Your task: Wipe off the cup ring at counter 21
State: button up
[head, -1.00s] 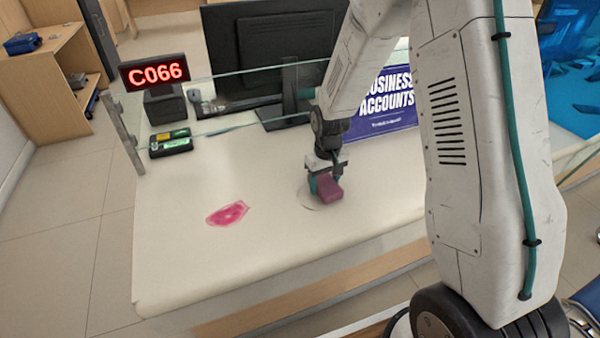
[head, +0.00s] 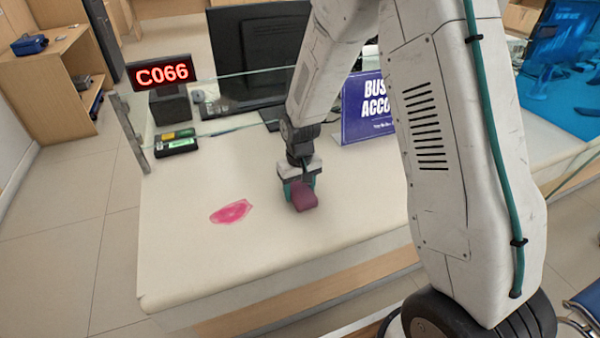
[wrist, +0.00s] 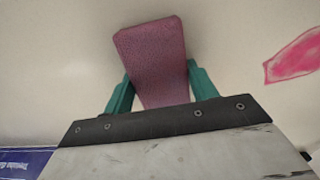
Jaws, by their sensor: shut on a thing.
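My gripper (head: 299,188), with teal fingers, is shut on a dark pink sponge block (head: 305,201). The sponge is low over the cream counter (head: 190,265), at or near its surface; I cannot tell whether it touches. In the wrist view the sponge (wrist: 155,50) sits between the two fingers. No cup ring shows clearly now; any part under the sponge is hidden. A pink stain (head: 231,212) lies on the counter to the left of my gripper, apart from it, and also shows at the right of the wrist view (wrist: 295,57).
A glass screen (head: 232,72) crosses the back of the counter. A small black tray (head: 177,143) with green and yellow items, a monitor (head: 258,55) and a blue sign (head: 366,115) stand behind. The front left counter is clear.

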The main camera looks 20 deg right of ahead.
notch_tip(320, 180, up, 3)
jog(key=shift+d+r, duration=0.1)
jog(key=shift+d, duration=0.05)
jog(key=shift+r, duration=2.55)
